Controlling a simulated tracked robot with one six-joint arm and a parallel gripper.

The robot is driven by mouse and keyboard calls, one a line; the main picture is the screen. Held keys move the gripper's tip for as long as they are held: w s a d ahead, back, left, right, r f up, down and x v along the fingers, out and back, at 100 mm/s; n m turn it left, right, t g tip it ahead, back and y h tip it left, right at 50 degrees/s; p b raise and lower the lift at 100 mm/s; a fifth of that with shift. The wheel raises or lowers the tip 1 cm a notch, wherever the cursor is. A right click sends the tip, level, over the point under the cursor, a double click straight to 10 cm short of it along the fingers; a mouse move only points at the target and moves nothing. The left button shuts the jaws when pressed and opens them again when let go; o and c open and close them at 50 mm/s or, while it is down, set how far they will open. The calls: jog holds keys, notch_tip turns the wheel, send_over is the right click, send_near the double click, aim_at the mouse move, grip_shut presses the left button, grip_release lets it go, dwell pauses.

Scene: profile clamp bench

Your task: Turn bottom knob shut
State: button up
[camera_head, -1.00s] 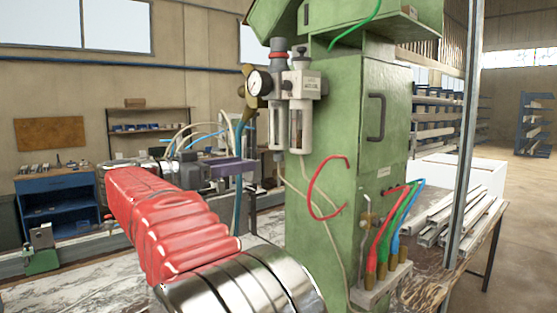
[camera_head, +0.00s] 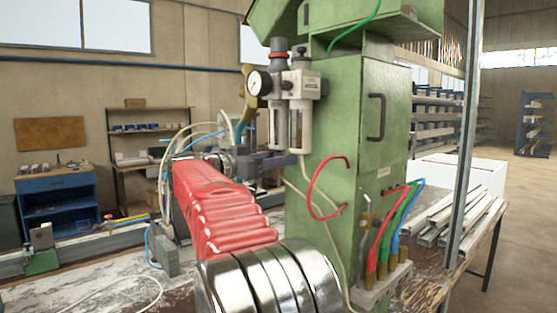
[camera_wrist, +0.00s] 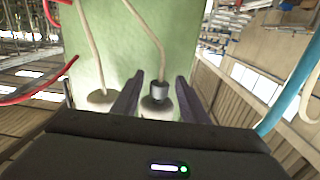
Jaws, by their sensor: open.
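The air filter unit (camera_head: 300,85) with a round gauge is mounted on the green cabinet, with two clear bowls hanging down. In the wrist view, a small dark bottom knob (camera_wrist: 159,90) with a pale hose sits under one bowl. My gripper (camera_wrist: 158,80) is open, with one purple finger on each side of this knob. I cannot tell whether the fingers touch it. In the head view, the purple fingers (camera_head: 280,161) are at the lower ends of the bowls, partly hidden there. The knob's own turn position is not clear.
The green cabinet (camera_head: 355,150) stands close to the right of my gripper. A red hose (camera_head: 312,190) loops on its side, and pale hoses hang under the bowls. Red, green and blue lines (camera_head: 385,225) run lower right. Metal profiles (camera_head: 450,210) lie on the table behind.

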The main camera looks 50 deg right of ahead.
jog(key=shift+d, duration=0.1)
jog(key=shift+c, duration=0.4)
grip_shut()
